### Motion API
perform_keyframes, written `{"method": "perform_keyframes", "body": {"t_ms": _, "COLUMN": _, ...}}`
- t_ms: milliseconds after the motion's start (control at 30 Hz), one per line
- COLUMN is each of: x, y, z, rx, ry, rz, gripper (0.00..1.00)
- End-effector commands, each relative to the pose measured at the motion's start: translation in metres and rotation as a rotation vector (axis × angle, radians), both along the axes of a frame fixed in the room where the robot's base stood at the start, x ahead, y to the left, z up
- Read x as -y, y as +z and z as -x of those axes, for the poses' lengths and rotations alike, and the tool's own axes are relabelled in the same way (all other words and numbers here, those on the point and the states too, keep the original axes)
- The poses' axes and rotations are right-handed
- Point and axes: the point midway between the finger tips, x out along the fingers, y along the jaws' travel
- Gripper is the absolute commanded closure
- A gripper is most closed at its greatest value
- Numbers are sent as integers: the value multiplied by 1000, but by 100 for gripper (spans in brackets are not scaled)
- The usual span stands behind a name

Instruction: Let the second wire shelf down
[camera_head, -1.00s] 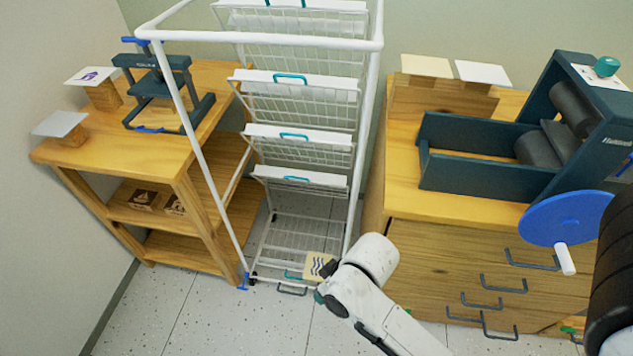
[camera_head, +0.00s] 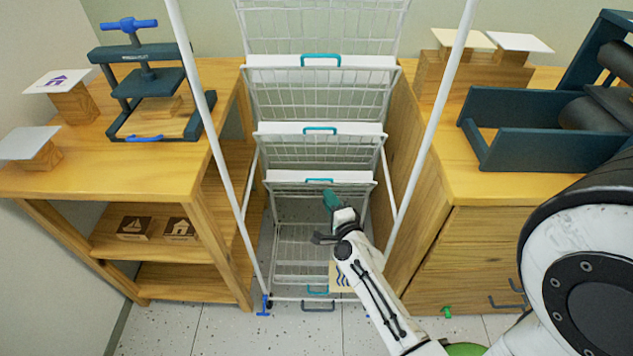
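A white wire rack (camera_head: 232,170) stands between two wooden cabinets. Several wire shelves in it are tilted up, with white front edges and teal handles. The lowest raised shelf (camera_head: 285,178) has its handle (camera_head: 319,181) just above my gripper (camera_head: 329,217). Below it, a wire shelf (camera_head: 290,262) lies flat near the floor, its teal handle (camera_head: 317,291) at the front. My gripper is in front of the rack, its teal tip just under the raised shelf's edge. Contact and finger spacing are unclear. A wave-patterned card (camera_head: 338,275) lies low, partly hidden by my arm.
A wooden shelf unit (camera_head: 215,250) on the left carries a small press (camera_head: 140,85) and print blocks. A wooden cabinet (camera_head: 470,250) on the right bears a roller press (camera_head: 520,145). The rack's white front posts flank my arm. Speckled floor shows in front.

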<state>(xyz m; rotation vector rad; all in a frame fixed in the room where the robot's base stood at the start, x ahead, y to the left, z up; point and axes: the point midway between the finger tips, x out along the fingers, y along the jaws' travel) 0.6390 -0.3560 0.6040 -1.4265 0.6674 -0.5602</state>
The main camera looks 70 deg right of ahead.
Motion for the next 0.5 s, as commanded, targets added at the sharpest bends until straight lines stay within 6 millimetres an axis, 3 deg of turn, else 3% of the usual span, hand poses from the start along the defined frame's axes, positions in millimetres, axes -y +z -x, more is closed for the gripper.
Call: {"method": "perform_keyframes", "body": {"t_ms": 500, "x": 59, "y": -7, "z": -61, "rx": -3, "ry": 4, "rz": 4, "gripper": 79}}
